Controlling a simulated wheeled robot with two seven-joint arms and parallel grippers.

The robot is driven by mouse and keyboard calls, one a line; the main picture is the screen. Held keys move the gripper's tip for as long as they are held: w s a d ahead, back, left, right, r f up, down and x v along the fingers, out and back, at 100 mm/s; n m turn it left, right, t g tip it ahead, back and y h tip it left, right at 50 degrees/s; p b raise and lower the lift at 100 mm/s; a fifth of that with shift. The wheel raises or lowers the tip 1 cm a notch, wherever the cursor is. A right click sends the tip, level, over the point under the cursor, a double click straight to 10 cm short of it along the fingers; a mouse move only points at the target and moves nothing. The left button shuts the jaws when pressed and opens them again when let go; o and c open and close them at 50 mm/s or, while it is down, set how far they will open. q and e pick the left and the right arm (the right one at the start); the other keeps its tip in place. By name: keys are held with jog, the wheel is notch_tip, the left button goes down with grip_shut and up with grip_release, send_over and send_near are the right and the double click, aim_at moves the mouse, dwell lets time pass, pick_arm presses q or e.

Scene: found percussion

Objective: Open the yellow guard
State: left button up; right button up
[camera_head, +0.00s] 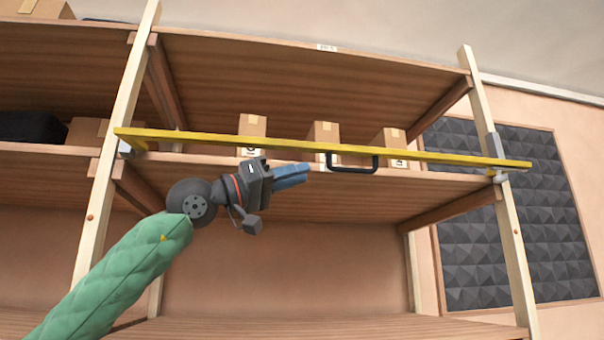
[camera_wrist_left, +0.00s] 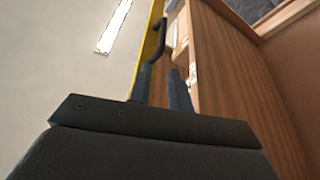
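The yellow guard (camera_head: 270,143) is a long bar lying across the front of the middle shelf, from the left post to the right post. A black handle (camera_head: 377,164) sticks out from its middle. My left gripper (camera_head: 308,172) points right with its blue-grey fingers just left of the handle, apart from it in the head view. In the left wrist view, its two fingers (camera_wrist_left: 163,85) stand apart with a gap between them. The handle (camera_wrist_left: 157,42) shows beyond the fingertips, beside the yellow guard (camera_wrist_left: 148,47). My right gripper is in neither view.
Several cardboard boxes (camera_head: 323,132) stand on the shelf behind the guard. Metal brackets (camera_head: 497,160) hold the bar's ends at the wooden posts (camera_head: 512,235). A dark foam panel (camera_head: 520,205) is on the right wall. The space below the shelf is clear.

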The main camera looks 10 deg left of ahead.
pick_arm(q)
jog(key=shift+s+a+f, duration=0.1)
jog(key=shift+a+f, duration=0.2)
jog(key=shift+a, duration=0.65)
jog(key=shift+a+f, duration=0.25)
jog(key=shift+a, duration=0.7)
